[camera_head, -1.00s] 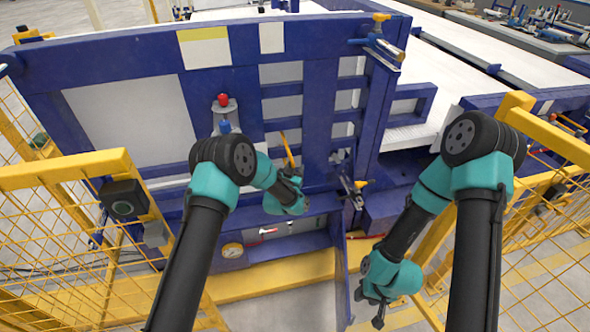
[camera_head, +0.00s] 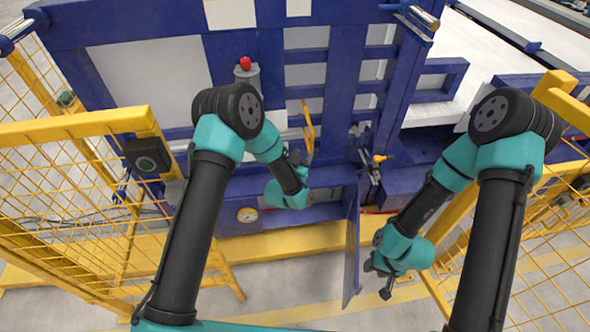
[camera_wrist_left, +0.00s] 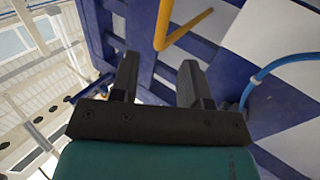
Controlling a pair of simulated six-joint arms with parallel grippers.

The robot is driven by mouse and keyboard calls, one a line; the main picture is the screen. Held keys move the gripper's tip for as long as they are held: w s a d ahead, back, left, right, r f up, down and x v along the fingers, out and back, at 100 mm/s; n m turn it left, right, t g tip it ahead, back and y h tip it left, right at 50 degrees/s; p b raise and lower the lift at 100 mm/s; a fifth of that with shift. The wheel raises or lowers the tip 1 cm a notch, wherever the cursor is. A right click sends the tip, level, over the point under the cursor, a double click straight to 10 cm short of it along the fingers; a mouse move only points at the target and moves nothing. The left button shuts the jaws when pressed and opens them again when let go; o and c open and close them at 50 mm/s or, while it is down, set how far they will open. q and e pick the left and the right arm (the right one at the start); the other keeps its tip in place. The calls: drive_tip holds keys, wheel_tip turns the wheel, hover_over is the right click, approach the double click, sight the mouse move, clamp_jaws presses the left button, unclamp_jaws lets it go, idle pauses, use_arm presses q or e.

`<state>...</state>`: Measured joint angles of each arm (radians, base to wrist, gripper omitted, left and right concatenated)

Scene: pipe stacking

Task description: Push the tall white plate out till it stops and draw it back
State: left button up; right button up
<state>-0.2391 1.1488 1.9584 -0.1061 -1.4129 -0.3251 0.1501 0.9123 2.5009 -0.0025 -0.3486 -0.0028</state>
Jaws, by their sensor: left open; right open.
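Several white panels sit in the blue frame (camera_head: 190,25), and I cannot tell for sure which is the tall white plate. A large white panel (camera_head: 140,75) fills the frame's left part, and narrower pale panels (camera_head: 305,75) show between blue bars in the middle. A yellow bent bar (camera_head: 308,125) stands in front of the middle; it also shows in the left wrist view (camera_wrist_left: 163,25). My left gripper (camera_head: 299,156) is just below the bar, apart from it, its fingers open and empty in the left wrist view (camera_wrist_left: 158,80). My right gripper (camera_head: 378,279) is open and empty, low at right.
A red knob (camera_head: 245,64) tops a grey post left of the middle. A blue hose (camera_wrist_left: 265,75) curves right of my left fingers. A thin blue panel (camera_head: 352,250) juts out between my arms. Yellow mesh fences (camera_head: 70,190) flank both sides.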

sight(312, 142)
use_arm(q)
drive_tip(key=v, duration=0.6)
drive_tip(key=shift+s, duration=0.25)
drive_tip(key=shift+w, duration=0.1)
drive_tip(key=x, duration=1.5)
drive_tip(key=shift+s+a, duration=0.1)
drive_tip(key=shift+s, duration=0.1)
drive_tip(key=v, duration=1.5)
drive_tip(key=x, duration=1.8)
drive_tip(key=shift+w+a, duration=0.25)
drive_tip(key=shift+w, duration=0.3)
drive_tip(key=shift+c, duration=0.3)
